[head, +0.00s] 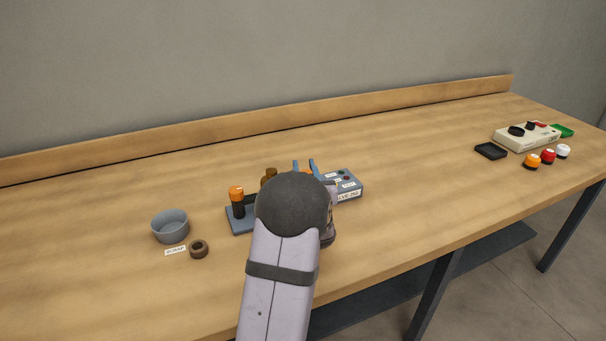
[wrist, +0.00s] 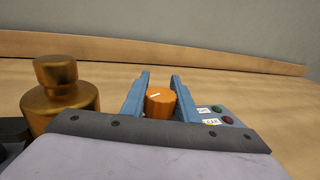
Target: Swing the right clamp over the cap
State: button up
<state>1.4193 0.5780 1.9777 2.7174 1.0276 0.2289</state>
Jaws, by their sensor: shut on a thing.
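The right clamp shows as an orange knob (wrist: 160,103) with a white mark on top, between my blue fingers in the wrist view. My gripper (wrist: 160,76) is shut on this knob; its fingertips (head: 304,164) also show in the head view. A stepped brass piece (wrist: 62,92), seemingly the cap, stands upright to the left of the knob, apart from it. Its top (head: 270,173) shows in the head view. The left clamp (head: 236,194) has an orange top on a dark post. My arm hides the right clamp's lower part and arm and much of the fixture (head: 240,224).
A blue-grey box (head: 347,185) with buttons stands just right of the fixture. A grey bowl (head: 170,226) and a brown ring (head: 199,249) are at left. A beige control box (head: 527,137), a black tray (head: 490,151) and coloured knobs (head: 547,156) are far right.

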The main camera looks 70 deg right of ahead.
jog(key=shift+r, duration=0.15)
jog(key=o, duration=1.1)
jog(key=shift+c, duration=0.2)
jog(key=shift+s+a, duration=0.15)
jog(key=shift+a, duration=0.1)
jog(key=shift+b+v, duration=0.8)
jog(key=shift+v, duration=2.6)
